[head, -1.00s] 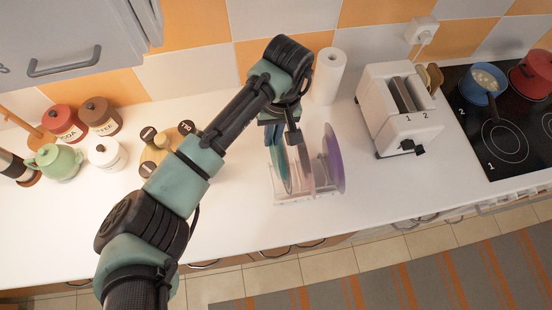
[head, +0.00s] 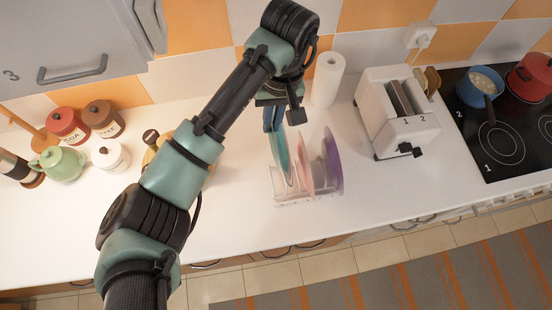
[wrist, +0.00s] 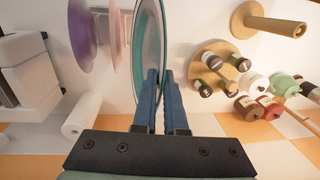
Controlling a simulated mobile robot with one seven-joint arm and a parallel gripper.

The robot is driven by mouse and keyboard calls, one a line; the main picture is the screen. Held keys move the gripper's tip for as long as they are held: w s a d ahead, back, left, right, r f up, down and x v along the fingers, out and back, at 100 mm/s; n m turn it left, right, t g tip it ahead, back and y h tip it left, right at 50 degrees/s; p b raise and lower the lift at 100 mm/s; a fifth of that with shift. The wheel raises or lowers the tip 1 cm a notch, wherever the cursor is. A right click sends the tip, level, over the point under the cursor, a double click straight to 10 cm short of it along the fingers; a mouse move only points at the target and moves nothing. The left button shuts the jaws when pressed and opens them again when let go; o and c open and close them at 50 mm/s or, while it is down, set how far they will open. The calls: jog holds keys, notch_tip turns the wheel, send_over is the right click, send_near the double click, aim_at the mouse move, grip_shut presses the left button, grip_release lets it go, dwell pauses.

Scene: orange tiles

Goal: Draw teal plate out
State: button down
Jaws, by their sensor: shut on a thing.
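The teal plate (head: 280,153) stands on edge at the left end of a clear dish rack (head: 292,201). My gripper (head: 274,122) is above the rack, its blue fingers shut on the plate's upper rim. In the wrist view the plate (wrist: 150,50) rises from between the fingertips (wrist: 158,78). A pink plate (head: 305,160) and a purple plate (head: 333,160) stand to its right in the rack. I cannot tell whether the teal plate's lower edge is clear of the rack.
A paper towel roll (head: 327,80) stands behind the rack, and a white toaster (head: 400,140) stands to its right. A round spice rack (wrist: 212,65) is on the other side.

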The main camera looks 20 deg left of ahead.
jog(key=shift+a+r, duration=0.1)
jog(key=shift+r, duration=2.8)
